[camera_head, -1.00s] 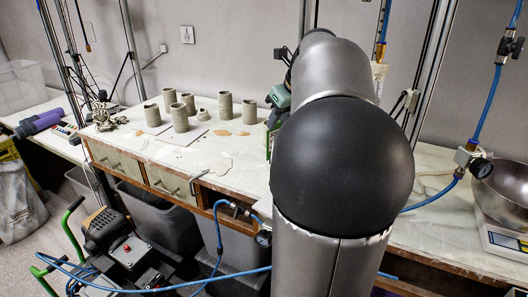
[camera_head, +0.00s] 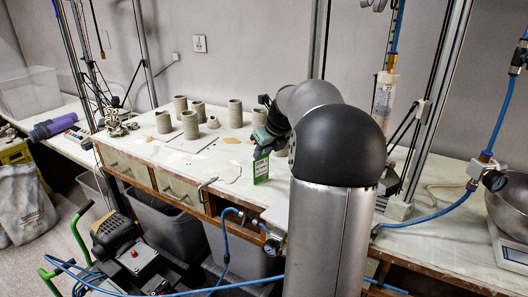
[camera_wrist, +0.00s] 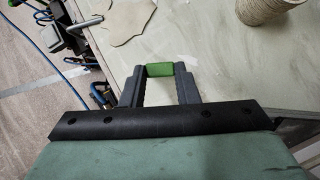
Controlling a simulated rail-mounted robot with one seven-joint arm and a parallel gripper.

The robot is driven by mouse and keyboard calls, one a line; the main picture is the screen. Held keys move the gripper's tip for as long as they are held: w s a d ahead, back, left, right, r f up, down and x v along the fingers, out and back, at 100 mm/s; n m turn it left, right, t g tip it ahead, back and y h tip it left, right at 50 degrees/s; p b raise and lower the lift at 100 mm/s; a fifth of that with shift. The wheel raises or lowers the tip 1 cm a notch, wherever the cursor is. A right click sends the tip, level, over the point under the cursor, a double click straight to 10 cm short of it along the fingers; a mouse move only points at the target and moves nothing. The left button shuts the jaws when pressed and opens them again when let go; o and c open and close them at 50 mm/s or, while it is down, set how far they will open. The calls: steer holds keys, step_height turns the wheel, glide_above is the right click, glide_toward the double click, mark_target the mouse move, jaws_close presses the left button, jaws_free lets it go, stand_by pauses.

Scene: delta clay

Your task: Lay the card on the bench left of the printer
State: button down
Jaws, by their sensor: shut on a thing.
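The green and white card (camera_head: 261,171) hangs upright below my gripper (camera_head: 262,150) in the head view, over the bench or close above it; I cannot tell if it touches. In the wrist view my gripper (camera_wrist: 160,74) is shut on the card, whose green edge (camera_wrist: 159,69) shows between the fingertips. The pale bench (camera_head: 236,190) lies beneath. A printer frame with a clear syringe (camera_head: 384,98) stands on the bench to the right of the card; my arm hides part of the space between.
Several grey clay cylinders (camera_head: 190,125) stand on the bench at the back left, with flat clay scraps (camera_head: 231,173) nearer the card. A blue hose with a gauge (camera_head: 273,246) runs at the front edge. A metal bowl (camera_head: 508,208) on a scale is at the far right.

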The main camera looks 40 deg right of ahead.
steer(key=shift+f, duration=0.2)
steer(key=c, duration=1.1)
jaws_free()
steer(key=v, duration=1.2)
steer(key=shift+r+p, duration=0.25)
steer(key=shift+p, duration=0.15)
